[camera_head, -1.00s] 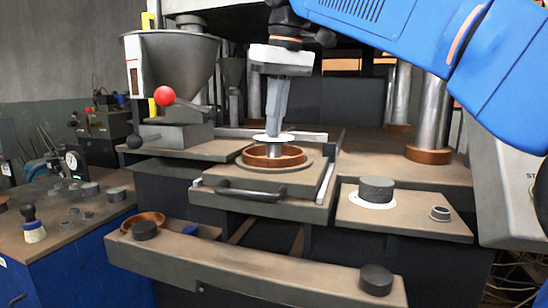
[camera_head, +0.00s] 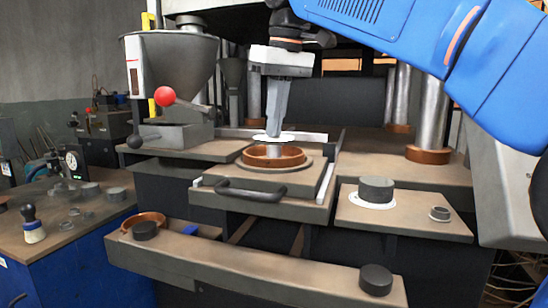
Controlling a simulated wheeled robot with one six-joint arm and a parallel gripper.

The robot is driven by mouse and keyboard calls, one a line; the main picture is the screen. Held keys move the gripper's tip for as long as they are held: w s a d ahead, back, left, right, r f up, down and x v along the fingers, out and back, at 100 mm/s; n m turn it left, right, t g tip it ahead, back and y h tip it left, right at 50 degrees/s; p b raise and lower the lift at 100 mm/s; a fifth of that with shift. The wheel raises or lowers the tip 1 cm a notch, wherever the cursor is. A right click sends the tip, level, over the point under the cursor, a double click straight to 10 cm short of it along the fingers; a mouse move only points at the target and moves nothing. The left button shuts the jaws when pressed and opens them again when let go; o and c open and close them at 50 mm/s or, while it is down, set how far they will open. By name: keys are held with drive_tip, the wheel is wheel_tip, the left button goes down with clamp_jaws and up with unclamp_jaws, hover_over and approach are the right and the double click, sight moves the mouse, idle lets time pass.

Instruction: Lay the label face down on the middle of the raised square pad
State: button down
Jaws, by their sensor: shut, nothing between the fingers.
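My gripper (camera_head: 273,134) points straight down over the middle of the press, with its grey fingers together. A thin white disc (camera_head: 288,138), which looks like the label, lies flat at the fingertips. It is on or just above the post (camera_head: 275,151) inside a copper-coloured ring (camera_head: 295,160). I cannot tell whether the fingers touch the disc, or which face is up. The ring sits on a raised square plate (camera_head: 225,181) with a dark handle. No other raised square pad can be made out clearly.
At right, a dark cylinder (camera_head: 376,189) stands on another white disc (camera_head: 362,202) on a shelf, beside a small metal ring (camera_head: 439,213). A hopper (camera_head: 170,75) and red knob (camera_head: 165,96) stand left of my gripper. Dark knobs (camera_head: 376,280) sit on the front bar.

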drive_tip(key=w+a+v, duration=0.1)
drive_tip(key=v, duration=0.5)
drive_tip(key=shift+r, duration=0.5)
drive_tip(key=shift+d, duration=0.1)
